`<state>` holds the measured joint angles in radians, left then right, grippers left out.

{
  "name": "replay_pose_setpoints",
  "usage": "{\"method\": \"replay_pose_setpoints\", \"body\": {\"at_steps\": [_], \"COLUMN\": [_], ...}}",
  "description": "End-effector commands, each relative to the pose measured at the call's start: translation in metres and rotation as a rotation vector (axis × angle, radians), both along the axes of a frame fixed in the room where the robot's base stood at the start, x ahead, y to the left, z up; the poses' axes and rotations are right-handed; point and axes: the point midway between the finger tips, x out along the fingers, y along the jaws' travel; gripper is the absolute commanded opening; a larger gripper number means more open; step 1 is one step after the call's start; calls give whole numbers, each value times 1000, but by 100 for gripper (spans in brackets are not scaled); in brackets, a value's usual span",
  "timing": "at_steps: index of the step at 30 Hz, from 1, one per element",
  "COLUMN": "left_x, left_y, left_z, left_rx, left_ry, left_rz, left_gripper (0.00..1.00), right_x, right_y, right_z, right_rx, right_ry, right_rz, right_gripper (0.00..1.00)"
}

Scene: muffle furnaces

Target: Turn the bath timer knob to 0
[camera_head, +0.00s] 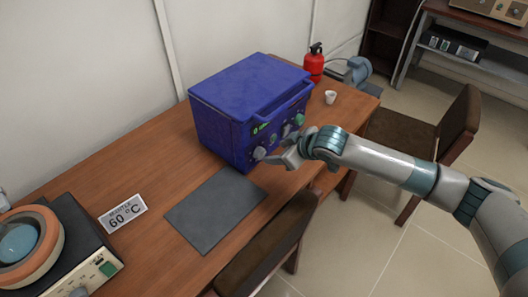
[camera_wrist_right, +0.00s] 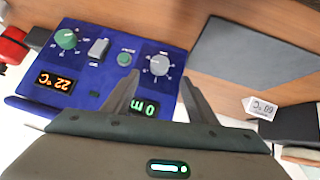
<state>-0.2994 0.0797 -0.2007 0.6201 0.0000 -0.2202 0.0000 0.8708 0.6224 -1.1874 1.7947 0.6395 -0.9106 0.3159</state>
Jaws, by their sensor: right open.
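The blue bath (camera_head: 250,105) stands on the wooden table, its control panel facing my right arm. The grey timer knob (camera_head: 259,153) is at the panel's left end in the head view. In the right wrist view the same grey knob (camera_wrist_right: 159,65) lies between and just beyond my fingertips, apart from them. My left gripper is out of view.
A green knob (camera_wrist_right: 66,39), a grey switch (camera_wrist_right: 98,48) and a green button (camera_wrist_right: 124,59) share the panel. A dark mat (camera_head: 215,207) lies before the bath. Chairs flank the table.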

Motion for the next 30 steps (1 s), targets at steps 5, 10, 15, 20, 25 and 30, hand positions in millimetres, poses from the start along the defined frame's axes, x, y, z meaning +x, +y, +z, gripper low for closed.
{"method": "replay_pose_setpoints", "body": {"at_steps": [5, 10, 15, 20, 25, 30], "left_x": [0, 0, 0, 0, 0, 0], "left_y": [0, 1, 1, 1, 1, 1], "left_z": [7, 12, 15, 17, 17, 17], "left_rx": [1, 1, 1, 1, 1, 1], "left_ry": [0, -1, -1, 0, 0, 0], "left_rz": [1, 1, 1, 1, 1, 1], "left_gripper": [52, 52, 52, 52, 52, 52], "right_x": [17, 33, 45, 53, 56, 56], "right_y": [13, 24, 33, 38, 40, 40], "right_z": [-20, -38, -53, -62, -67, -67], "right_rx": [-1, -1, -1, 0, -1, 0], "right_ry": [0, 0, -1, -1, -1, -2], "right_rz": [1, -1, 0, -1, 0, 0], "right_gripper": [52, 52, 52, 52, 52, 52]}}
